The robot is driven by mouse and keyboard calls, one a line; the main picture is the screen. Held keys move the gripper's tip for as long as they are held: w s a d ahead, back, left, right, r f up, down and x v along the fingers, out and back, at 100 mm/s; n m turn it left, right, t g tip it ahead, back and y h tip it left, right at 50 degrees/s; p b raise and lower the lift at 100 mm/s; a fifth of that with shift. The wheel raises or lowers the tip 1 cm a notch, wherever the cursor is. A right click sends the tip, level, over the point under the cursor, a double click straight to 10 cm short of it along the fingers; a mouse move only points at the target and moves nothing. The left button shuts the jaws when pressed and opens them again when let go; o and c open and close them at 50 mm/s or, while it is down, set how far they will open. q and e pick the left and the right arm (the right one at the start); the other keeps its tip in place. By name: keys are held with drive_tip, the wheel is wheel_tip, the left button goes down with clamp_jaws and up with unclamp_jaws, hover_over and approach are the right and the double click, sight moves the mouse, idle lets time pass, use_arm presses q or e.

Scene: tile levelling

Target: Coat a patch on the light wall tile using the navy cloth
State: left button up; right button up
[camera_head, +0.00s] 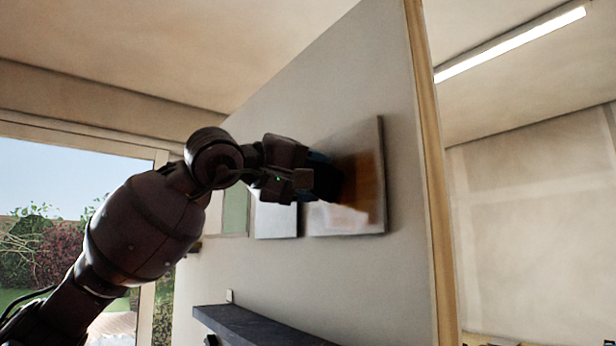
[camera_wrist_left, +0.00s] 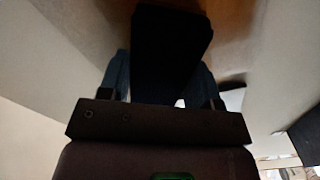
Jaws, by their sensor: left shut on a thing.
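The light wall tile (camera_head: 342,222) is mounted upright on the grey wall panel. An orange-brown coat (camera_head: 362,182) covers part of its face, and pale areas show along the bottom and at the upper left. My left gripper (camera_head: 304,180) is in front of the tile's left part, shut on the dark navy cloth (camera_head: 324,178). The cloth is at or very close to the tile face; contact cannot be made out. In the left wrist view the cloth (camera_wrist_left: 172,45) is a dark block between the fingers, with brown surface around it. My right gripper is not in view.
A second, smaller pale tile (camera_head: 276,220) hangs to the left, partly behind my arm. A dark shelf (camera_head: 255,326) juts out below the tiles. The panel ends at a wooden edge (camera_head: 432,180) on the right. A window is at far left.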

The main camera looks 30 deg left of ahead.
sight(324, 170)
use_arm(q)
drive_tip(key=shift+s+d, duration=0.2)
drive_tip(key=shift+d, duration=0.3)
drive_tip(key=shift+s+d, duration=0.2)
drive_tip(key=shift+d, duration=0.25)
drive_tip(key=shift+s+d, duration=0.3)
drive_tip(key=shift+d, duration=0.45)
drive_tip(key=shift+s+d, duration=0.25)
drive_tip(key=shift+d, duration=0.35)
drive_tip(key=shift+s+d, duration=0.25)
drive_tip(key=shift+d, duration=0.3)
drive_tip(key=shift+s+d, duration=0.1)
drive_tip(key=shift+d, duration=0.25)
